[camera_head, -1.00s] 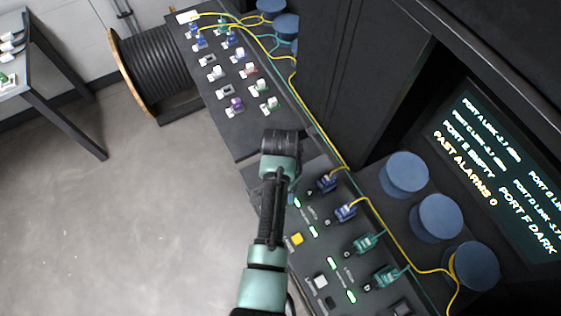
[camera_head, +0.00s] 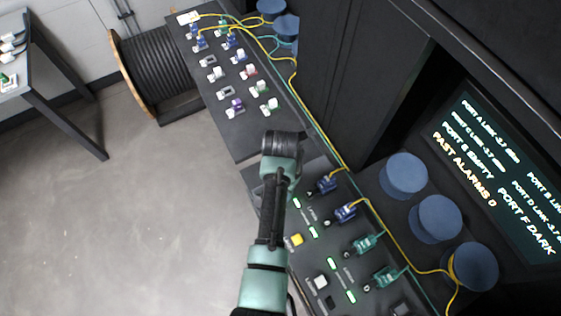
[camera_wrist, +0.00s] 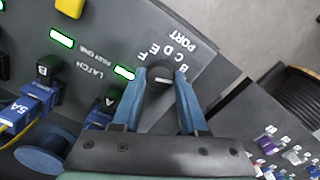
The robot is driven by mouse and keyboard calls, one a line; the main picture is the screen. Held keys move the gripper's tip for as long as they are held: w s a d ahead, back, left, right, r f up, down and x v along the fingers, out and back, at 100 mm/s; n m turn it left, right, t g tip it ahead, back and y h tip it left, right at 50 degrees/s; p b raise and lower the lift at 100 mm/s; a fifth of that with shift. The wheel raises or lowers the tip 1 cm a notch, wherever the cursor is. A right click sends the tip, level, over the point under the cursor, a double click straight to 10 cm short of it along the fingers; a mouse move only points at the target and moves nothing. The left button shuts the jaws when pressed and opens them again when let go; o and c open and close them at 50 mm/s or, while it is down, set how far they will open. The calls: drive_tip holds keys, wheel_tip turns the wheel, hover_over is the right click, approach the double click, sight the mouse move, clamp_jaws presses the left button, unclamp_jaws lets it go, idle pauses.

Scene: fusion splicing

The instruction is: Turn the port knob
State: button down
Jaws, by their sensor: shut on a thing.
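The port knob (camera_wrist: 160,77) is a round black dial with a white pointer line, in the upper middle of the wrist view. White letters, among them B, C, D, E and F, and the word PORT are printed around it on the dark panel (camera_wrist: 120,35). My gripper (camera_wrist: 163,88) has its two blue fingers on either side of the knob, shut on it. The pointer lies roughly level across the picture. In the head view my arm hides the knob and the fingertips.
Blue connectors (camera_head: 345,212) and green connectors (camera_head: 365,244) with yellow cables sit right of my arm. A yellow button (camera_head: 296,240) and lit green indicators are close by. Several coloured plugs stand on the far panel, beside a cable spool (camera_head: 155,75).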

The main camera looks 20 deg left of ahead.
drive_tip(key=n+p, duration=0.1)
drive_tip(key=n, duration=0.4)
drive_tip(key=shift+r, duration=0.15)
drive_tip(key=n+p, duration=0.1)
drive_tip(key=n, duration=0.4)
drive_tip(key=shift+w+n+p, duration=0.1)
drive_tip(key=shift+n+p, duration=0.2)
idle(0.3)
drive_tip(key=shift+c, duration=2.2)
unclamp_jaws()
wheel_tip(320, 180, up, 13)
drive_tip(key=b, duration=0.2)
